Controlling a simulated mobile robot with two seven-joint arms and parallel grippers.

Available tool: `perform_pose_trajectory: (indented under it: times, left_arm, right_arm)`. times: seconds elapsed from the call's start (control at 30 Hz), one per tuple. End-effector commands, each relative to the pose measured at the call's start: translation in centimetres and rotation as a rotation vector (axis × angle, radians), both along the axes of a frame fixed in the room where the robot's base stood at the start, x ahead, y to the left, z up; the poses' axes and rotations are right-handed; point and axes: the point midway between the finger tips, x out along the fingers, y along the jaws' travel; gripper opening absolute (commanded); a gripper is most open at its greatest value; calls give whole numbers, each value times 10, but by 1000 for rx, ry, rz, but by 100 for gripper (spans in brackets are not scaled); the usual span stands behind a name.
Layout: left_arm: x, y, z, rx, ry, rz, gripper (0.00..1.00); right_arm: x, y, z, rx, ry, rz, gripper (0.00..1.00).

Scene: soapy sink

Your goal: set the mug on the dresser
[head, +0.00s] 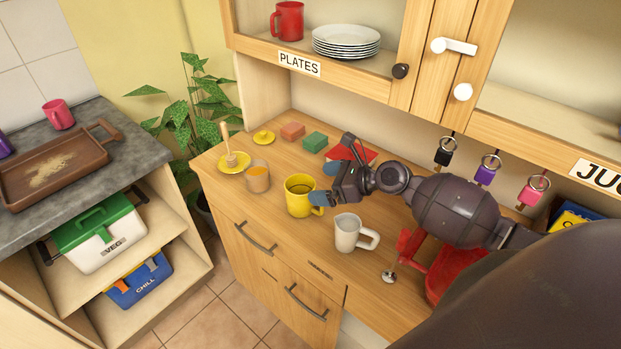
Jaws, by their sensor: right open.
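A yellow mug (298,196) stands upright on the wooden dresser top (285,240). My right gripper (325,184) is open just right of it, with one blue fingertip close to its handle; I cannot tell whether they touch. A white mug (347,233) stands upright on the dresser nearer the front, its handle to the right. A red mug (288,21) stands on the upper shelf beside stacked plates. A pink mug (58,114) stands on the grey counter at left. My left gripper is out of view.

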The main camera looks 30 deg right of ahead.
Motion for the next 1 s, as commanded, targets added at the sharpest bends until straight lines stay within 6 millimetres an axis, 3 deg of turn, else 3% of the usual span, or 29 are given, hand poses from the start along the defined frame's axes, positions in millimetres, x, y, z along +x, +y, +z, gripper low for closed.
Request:
perform_pose_trajectory:
  times: [0.1, 0.4, 1.0]
  left_arm:
    - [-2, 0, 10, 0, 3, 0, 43]
    - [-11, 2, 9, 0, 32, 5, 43]
    - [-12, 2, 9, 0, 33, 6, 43]
  right_arm:
    - [-18, -14, 11, 1, 3, -2, 100]
    - [-45, -36, 24, 1, 2, 0, 100]
    - [-49, -40, 26, 0, 0, 1, 100]
